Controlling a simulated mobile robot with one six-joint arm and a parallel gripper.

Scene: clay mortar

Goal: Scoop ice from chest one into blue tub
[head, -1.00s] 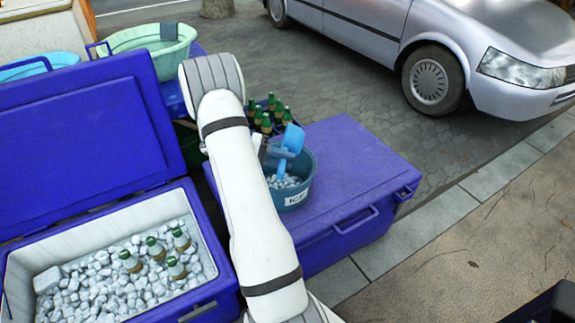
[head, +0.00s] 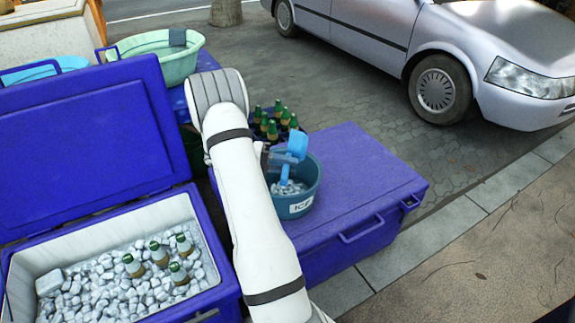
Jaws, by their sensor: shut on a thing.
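The open blue ice chest (head: 216,262) at the lower left holds ice (head: 100,290) and several green bottles (head: 159,254). The blue tub (head: 309,184), labelled ICE, stands on the shut lid of a second blue chest (head: 360,175) and has some ice (head: 288,187) in it. My gripper (head: 270,158), mostly hidden behind my arm, is shut on a light blue scoop (head: 297,146). The scoop is tilted over the tub, its lower end close to the ice there. I cannot tell whether it touches the ice.
More green bottles (head: 273,125) stand just behind the tub. A pale green basin (head: 165,62) and a light blue basin (head: 45,68) are at the back left. The raised chest lid (head: 85,135) stands at left. A silver car (head: 430,50) is parked beyond the clear paving.

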